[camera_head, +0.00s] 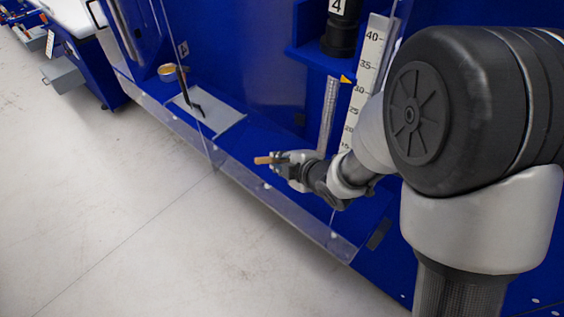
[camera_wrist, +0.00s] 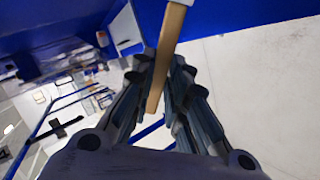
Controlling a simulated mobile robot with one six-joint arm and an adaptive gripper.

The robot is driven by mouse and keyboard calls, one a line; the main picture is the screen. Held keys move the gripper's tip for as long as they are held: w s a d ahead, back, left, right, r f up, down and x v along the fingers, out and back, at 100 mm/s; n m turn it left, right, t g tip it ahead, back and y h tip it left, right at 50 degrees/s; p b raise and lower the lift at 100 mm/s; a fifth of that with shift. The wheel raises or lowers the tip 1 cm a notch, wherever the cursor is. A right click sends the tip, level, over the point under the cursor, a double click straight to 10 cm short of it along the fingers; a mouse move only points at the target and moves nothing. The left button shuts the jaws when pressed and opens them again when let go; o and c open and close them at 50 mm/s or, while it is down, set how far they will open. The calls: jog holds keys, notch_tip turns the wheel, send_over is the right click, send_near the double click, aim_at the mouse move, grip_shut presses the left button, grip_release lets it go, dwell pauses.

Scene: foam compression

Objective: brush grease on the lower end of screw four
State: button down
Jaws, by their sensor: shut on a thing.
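My gripper (camera_head: 283,168) is shut on a brush with a wooden handle (camera_head: 265,160). In the wrist view the handle (camera_wrist: 168,55) runs up between my fingers (camera_wrist: 160,90), with a grey part at the top edge; the bristles are not clear in either view. The likely screw four (camera_head: 328,112) is a silvery upright rod below a black cylinder (camera_head: 338,38) under a label 4. My gripper is low, at the left of the rod's foot. The rod's lower end is close behind my wrist in the picture, and I cannot tell whether they touch.
A white scale (camera_head: 368,72) with a yellow pointer (camera_head: 346,80) stands right of the rod. A grey mat (camera_head: 222,116) with a dark tool lies on the blue ledge at left, near a round tin (camera_head: 168,72). A clear panel (camera_head: 270,188) edges the front of the ledge.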

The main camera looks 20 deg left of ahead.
notch_tip(320, 180, up, 3)
jog(key=shift+f+p, duration=0.1)
jog(key=shift+p, duration=0.55)
jog(key=s+b, duration=0.1)
jog(key=s+a+b, duration=0.1)
jog(key=s, duration=0.1)
jog(key=s+b, duration=0.1)
jog(key=shift+s+a+f, duration=0.15)
jog(key=shift+a, duration=0.25)
jog(key=shift+s+a+b, duration=0.25)
jog(key=shift+s+b, duration=0.3)
jog(key=shift+s, duration=0.1)
jog(key=s, duration=0.1)
jog(key=s+a+b, duration=0.1)
jog(key=shift+s, duration=0.35)
